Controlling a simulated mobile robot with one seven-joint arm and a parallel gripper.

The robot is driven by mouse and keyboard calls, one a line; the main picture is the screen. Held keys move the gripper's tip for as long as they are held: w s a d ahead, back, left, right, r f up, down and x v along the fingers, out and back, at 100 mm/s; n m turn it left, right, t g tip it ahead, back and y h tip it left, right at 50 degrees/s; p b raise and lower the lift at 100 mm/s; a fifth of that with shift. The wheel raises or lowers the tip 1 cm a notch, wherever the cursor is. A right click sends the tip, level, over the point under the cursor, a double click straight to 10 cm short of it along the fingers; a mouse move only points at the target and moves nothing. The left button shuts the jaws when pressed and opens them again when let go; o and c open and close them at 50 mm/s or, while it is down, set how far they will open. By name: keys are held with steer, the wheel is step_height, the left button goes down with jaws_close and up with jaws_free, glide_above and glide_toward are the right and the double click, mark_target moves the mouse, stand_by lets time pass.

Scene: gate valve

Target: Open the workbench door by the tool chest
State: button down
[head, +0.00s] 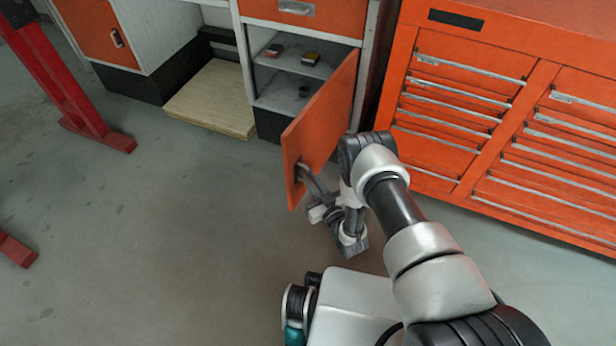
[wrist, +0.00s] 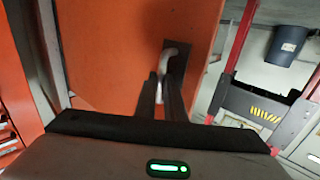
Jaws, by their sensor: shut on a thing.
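The orange workbench door (head: 324,122) stands swung well out from its cabinet, hinged on the side by the tool chest. Its orange face also fills the middle of the wrist view (wrist: 115,50). My gripper (head: 304,172) is at the door's free edge, shut on the door handle. In the wrist view my gripper's fingers (wrist: 171,88) close around the pale metal handle (wrist: 178,55), which sits on a dark plate. The red tool chest (head: 470,110) stands right of the door, its drawers closed.
Inside the open cabinet (head: 285,95) are shelves with a few small items. A wooden board (head: 213,98) lies left of it, and a red lift post (head: 70,90) stands farther left. The floor left of the door is clear. A dark bin (wrist: 287,45) shows in the wrist view.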

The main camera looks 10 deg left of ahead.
steer(key=shift+w+d+r+t, duration=0.2)
steer(key=shift+w+d, duration=0.05)
steer(key=shift+w, duration=0.2)
steer(key=shift+w+d+r+t, duration=0.15)
steer(key=shift+w+d+t, duration=0.1)
steer(key=shift+w, duration=0.15)
steer(key=c, duration=1.8)
jaws_free()
steer(key=shift+w, duration=0.1)
steer(key=shift+c, duration=0.2)
steer(key=shift+s+a+f+g, duration=0.2)
steer(key=shift+s+f+g, duration=0.05)
steer(key=shift+s, duration=0.25)
